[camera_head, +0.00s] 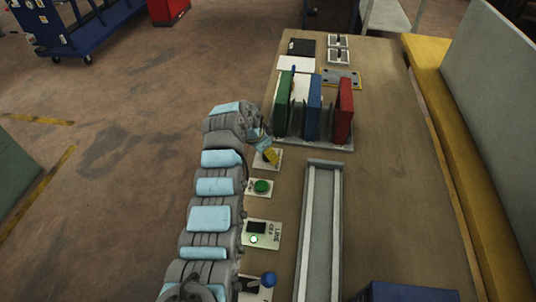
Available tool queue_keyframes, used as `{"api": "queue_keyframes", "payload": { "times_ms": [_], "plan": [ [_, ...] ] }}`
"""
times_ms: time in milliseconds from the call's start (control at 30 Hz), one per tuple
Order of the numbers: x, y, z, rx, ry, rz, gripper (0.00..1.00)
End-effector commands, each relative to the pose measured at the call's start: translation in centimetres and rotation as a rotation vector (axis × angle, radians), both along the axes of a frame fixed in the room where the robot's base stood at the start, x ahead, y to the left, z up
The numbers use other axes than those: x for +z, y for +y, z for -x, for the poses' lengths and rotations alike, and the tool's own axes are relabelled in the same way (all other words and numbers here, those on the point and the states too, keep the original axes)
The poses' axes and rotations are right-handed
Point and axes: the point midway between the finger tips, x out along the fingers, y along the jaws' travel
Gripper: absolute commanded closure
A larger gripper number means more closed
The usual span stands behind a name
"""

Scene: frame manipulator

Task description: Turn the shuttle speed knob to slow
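My arm reaches up along the left side of the wooden table (385,185) and bends over at its top. My gripper (264,146) points down and right at a small white plate (275,165). A yellow knob-like piece (271,156) shows at the plate, right at the gripper's tip. Whether the fingers touch it or close around it is too small to tell. No speed marking is legible there. Below it, a green round button (262,186) sits on its own plate. A blue ball-topped lever (268,279) stands near the bottom.
A rack holds green (283,104), blue (314,106) and red (344,108) binders just right of my gripper. A long grey rail (335,235) runs down the table. Bare tabletop lies right of it.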

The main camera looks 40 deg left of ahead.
Motion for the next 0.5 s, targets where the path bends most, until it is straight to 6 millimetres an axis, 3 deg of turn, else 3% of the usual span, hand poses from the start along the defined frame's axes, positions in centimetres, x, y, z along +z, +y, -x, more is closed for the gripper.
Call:
{"api": "queue_keyframes", "payload": {
  "times_ms": [500],
  "plan": [
    [-0.95, -0.08, -0.32, 0.0, 0.0, -0.001, 0.33]
  ]
}}
